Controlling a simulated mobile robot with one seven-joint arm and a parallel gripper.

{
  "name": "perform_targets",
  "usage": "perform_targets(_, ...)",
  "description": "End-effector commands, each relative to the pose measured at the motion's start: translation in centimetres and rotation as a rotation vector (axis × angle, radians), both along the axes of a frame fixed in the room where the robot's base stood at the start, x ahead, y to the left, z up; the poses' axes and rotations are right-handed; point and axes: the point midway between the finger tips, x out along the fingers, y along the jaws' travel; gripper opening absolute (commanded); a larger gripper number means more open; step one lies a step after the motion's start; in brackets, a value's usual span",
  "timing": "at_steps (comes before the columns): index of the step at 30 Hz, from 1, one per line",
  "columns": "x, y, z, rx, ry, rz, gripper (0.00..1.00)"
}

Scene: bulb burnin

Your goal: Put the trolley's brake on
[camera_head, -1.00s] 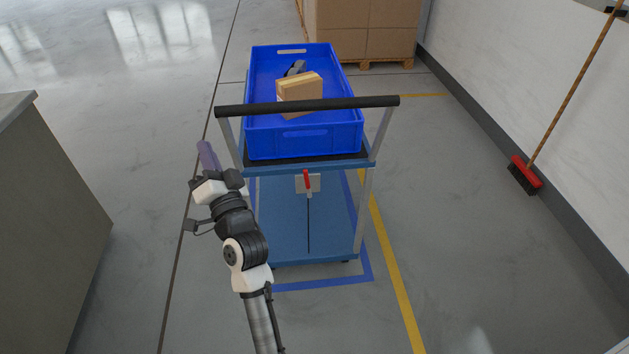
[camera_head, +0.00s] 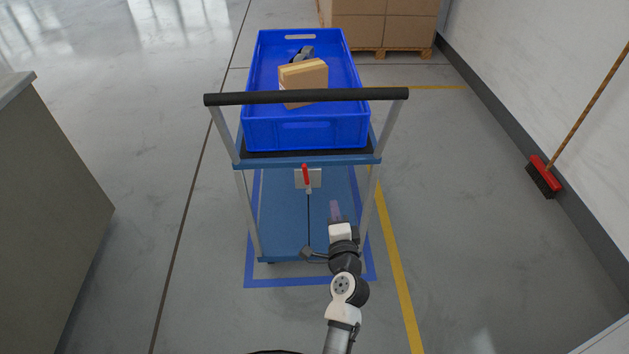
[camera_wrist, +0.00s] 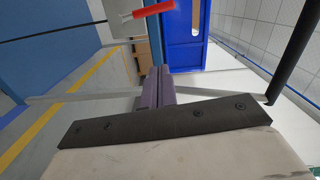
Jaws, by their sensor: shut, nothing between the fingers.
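The trolley (camera_head: 375,160) is blue with grey posts and a black push bar (camera_head: 300,97). Its brake lever is a red handle (camera_head: 306,175) on a pale plate below the upper deck, pointing up, with a thin dark rod running down from it. In the wrist view the red handle (camera_wrist: 154,9) lies near the top edge, beyond my fingers. My gripper (camera_head: 335,208) is shut and empty, in front of the trolley, below and to the right of the red handle. Its purple fingers (camera_wrist: 158,87) show close together in the wrist view and look apart from the handle.
A blue crate (camera_head: 262,133) on the upper deck holds a cardboard box (camera_head: 303,76) and a dark item. A blue floor outline surrounds the trolley's foot. A grey cabinet (camera_head: 50,190) stands left; a broom (camera_head: 545,175) leans at the right wall. Pallet boxes (camera_head: 380,25) stand behind.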

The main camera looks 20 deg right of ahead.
Motion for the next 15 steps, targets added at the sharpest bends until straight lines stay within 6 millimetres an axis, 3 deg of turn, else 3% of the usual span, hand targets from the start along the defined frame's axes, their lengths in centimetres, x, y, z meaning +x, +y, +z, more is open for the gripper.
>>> perform_targets(8, 1.3, -0.3, 0.2, -0.001, -0.002, 0.0, 0.0)
perform_targets(15, 5.6, -1.3, 0.4, -0.003, -0.003, 0.001, 0.0)
